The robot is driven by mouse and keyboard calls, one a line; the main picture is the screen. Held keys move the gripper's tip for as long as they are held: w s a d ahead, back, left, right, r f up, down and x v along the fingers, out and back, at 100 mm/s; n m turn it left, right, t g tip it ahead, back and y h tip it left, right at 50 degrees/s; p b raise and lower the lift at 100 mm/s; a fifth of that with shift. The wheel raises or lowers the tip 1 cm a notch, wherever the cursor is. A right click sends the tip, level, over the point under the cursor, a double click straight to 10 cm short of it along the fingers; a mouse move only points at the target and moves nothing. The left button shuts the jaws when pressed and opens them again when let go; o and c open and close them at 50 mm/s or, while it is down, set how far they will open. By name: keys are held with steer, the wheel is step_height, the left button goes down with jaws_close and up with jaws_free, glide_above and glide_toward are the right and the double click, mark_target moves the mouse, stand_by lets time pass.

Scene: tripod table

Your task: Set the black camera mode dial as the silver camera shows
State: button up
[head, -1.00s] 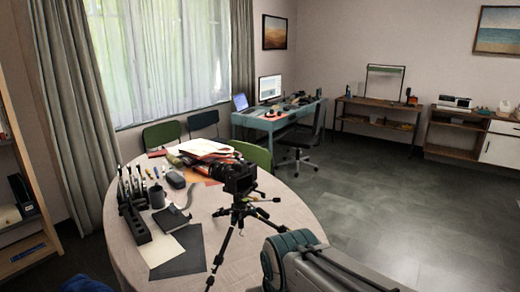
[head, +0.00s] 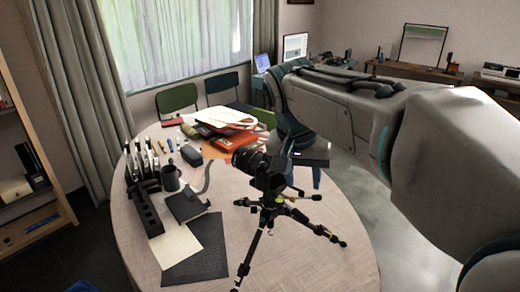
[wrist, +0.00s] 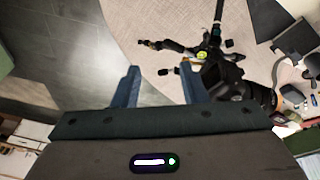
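The black camera (head: 262,172) sits on a small black tripod (head: 268,203) on the round wooden table (head: 310,256), its lens facing left. Its mode dial is too small to make out in the head view. The camera also shows in the wrist view (wrist: 224,82), right of my fingers. My gripper (wrist: 160,76) is open and empty, its two blue fingers apart. In the head view, my gripper (head: 303,176) points down just right of and behind the camera, partly hidden by it. I cannot make out a silver camera in these frames.
Papers and folders (head: 224,122) are piled at the table's back. A black rack (head: 144,208) with upright pens, a dark mug (head: 170,178), a black notebook (head: 187,206) and a dark sheet (head: 198,252) lie at left. The table's front right is clear apart from tripod legs.

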steer(key=w+a+r+m+h, duration=0.1)
steer(key=w+a+r+m, duration=0.5)
steer(key=w+a+r, duration=0.45)
steer(key=m+b, duration=0.1)
steer(key=b, duration=0.3)
glide_toward(262, 163)
steer(key=shift+h, duration=0.3)
steer(key=x, duration=0.7)
steer(key=shift+a+f, duration=0.1)
steer(key=shift+f, duration=0.25)
jaws_close()
